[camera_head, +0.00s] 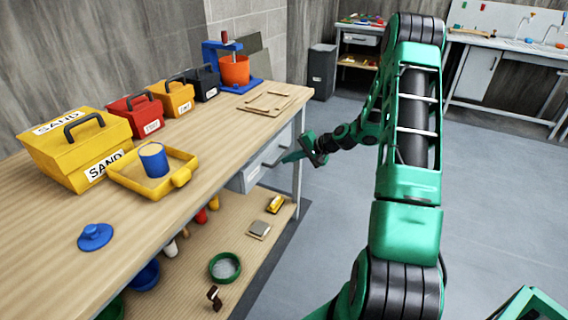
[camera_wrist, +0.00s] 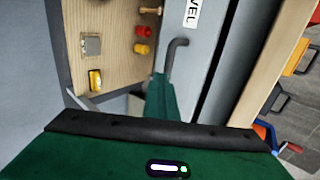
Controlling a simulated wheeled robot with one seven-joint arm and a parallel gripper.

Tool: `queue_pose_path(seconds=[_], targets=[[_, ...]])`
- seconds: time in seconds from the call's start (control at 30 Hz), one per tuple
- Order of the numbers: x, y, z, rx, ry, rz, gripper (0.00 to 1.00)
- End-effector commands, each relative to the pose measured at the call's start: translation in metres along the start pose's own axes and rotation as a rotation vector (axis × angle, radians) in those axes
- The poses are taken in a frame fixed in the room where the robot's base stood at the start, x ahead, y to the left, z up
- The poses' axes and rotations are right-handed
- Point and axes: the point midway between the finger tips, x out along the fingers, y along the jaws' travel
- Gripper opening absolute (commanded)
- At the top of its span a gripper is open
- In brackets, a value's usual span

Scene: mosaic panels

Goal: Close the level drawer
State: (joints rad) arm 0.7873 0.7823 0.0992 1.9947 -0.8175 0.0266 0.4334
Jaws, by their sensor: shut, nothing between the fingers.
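The level drawer (camera_head: 264,158) is a grey front under the right end of the wooden workbench in the head view. In the wrist view the drawer front (camera_wrist: 196,55) shows sideways, with a white label cut off to "VEL" and a dark bar handle (camera_wrist: 176,56). How far the drawer stands out is hard to tell. My gripper (camera_head: 288,158) is at the drawer front, close to the handle. In the wrist view the gripper (camera_wrist: 160,85) is shut and empty, its green tip beside the handle. I cannot tell whether it touches.
The workbench (camera_head: 215,140) carries a yellow sand box (camera_head: 75,150), smaller red, orange and black boxes, a yellow tray (camera_head: 150,188) and a blue press with an orange bucket (camera_head: 235,70). A lower shelf (camera_head: 255,248) holds small items. The floor (camera_head: 320,240) right of the bench is clear.

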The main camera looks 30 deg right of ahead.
Motion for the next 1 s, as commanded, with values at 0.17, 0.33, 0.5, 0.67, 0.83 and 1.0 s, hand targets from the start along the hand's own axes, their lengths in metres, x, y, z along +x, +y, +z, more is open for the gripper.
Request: queue_pose_path(seconds=[0.17, 0.33, 0.5, 0.67, 0.83, 1.0], targets=[[0.002, -0.002, -0.003, 0.001, 0.005, -0.004, 0.0], [0.004, -0.004, -0.004, -0.001, 0.004, -0.007, 0.0], [0.005, -0.005, -0.003, -0.002, 0.003, -0.009, 0.0], [0.002, 0.0, -0.003, -0.004, 0.001, -0.008, 0.0], [-0.011, 0.016, -0.003, -0.003, -0.002, -0.002, 0.0], [-0.046, 0.02, -0.005, -0.004, 0.001, 0.0, 0.0]])
